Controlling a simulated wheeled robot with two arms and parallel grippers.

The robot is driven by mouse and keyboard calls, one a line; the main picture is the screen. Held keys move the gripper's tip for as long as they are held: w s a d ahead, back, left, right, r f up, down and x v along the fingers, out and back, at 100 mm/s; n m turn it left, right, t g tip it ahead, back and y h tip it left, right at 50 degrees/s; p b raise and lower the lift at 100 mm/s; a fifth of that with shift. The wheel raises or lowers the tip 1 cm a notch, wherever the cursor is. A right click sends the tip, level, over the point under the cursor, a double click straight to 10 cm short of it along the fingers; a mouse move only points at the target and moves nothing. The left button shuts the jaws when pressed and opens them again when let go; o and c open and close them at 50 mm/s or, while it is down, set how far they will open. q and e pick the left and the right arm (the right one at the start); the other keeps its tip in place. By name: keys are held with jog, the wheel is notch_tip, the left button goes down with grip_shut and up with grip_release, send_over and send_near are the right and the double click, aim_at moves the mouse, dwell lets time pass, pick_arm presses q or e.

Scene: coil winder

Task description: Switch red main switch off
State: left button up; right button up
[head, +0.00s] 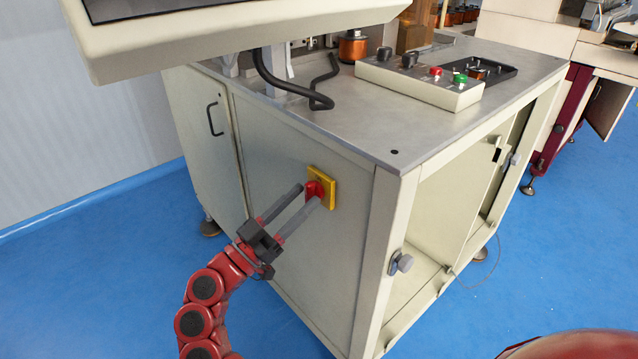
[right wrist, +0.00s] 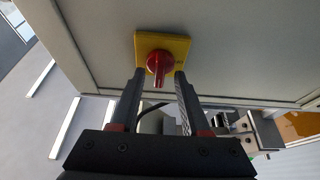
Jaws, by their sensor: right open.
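The red main switch (head: 313,189) is a red rotary handle on a yellow square plate (head: 328,179), fixed to the side panel of the beige cabinet. In the right wrist view the red handle (right wrist: 159,64) sits in front of the yellow plate (right wrist: 182,44). My right gripper (head: 308,192) is open, its two grey fingers reaching to the switch. In the right wrist view its fingertips (right wrist: 158,76) are on either side of the handle's lower part, with gaps visible. I cannot tell whether either finger touches the handle. My left gripper is not in view.
The cabinet (head: 270,130) has a metal top with a control box (head: 420,78) carrying red and green buttons. A black bent handle (head: 300,85) stands near the top's edge. A large panel (head: 220,35) overhangs at the upper left. Blue floor (head: 130,250) is free at the left.

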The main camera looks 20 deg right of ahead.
jog(key=shift+d+r, duration=0.15)
grip_shut()
dwell(0.4)
